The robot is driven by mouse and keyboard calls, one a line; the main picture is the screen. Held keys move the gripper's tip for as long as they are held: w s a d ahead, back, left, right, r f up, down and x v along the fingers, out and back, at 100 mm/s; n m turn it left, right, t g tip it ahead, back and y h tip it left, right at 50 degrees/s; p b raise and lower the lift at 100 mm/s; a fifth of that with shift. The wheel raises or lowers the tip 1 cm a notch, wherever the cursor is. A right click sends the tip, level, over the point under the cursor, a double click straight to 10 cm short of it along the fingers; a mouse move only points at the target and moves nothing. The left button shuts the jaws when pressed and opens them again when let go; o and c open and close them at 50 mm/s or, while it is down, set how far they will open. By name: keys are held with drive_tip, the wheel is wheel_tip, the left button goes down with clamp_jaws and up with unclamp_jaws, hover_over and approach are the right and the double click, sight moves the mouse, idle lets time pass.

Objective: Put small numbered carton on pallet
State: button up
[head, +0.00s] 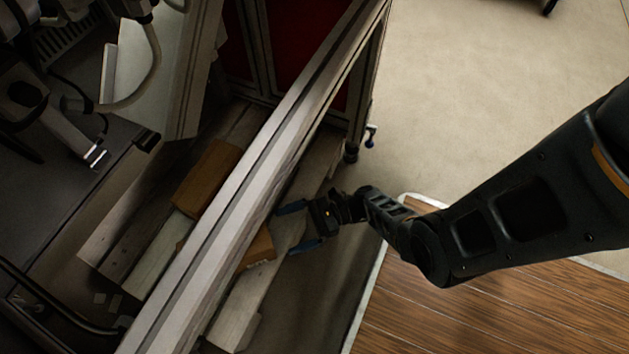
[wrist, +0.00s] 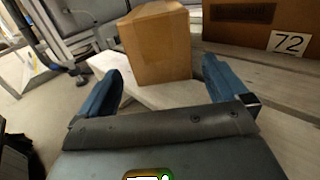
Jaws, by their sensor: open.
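A small plain brown carton (wrist: 155,48) stands on the pale boards, ahead of and between my fingertips in the wrist view; no number shows on its visible faces. In the head view part of a carton (head: 261,248) shows just left of my gripper (head: 291,228), the rest hidden by a metal rail. My gripper is open and empty, its blue fingers (wrist: 162,72) apart and short of the carton. The wooden pallet (head: 237,318) lies under the rail. A wider carton labelled 72 (wrist: 262,27) sits on the boards at the upper right of the wrist view.
A long metal rail (head: 250,170) crosses above the pallet, close to my gripper. Another brown carton (head: 206,177) lies on the pallet beyond the rail. Dark machinery (head: 50,170) stands at the left. Open floor (head: 480,110) lies at the upper right.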

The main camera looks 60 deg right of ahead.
drive_tip(key=v, duration=0.6)
drive_tip(key=shift+s+d, duration=0.25)
drive_tip(key=shift+s, duration=0.1)
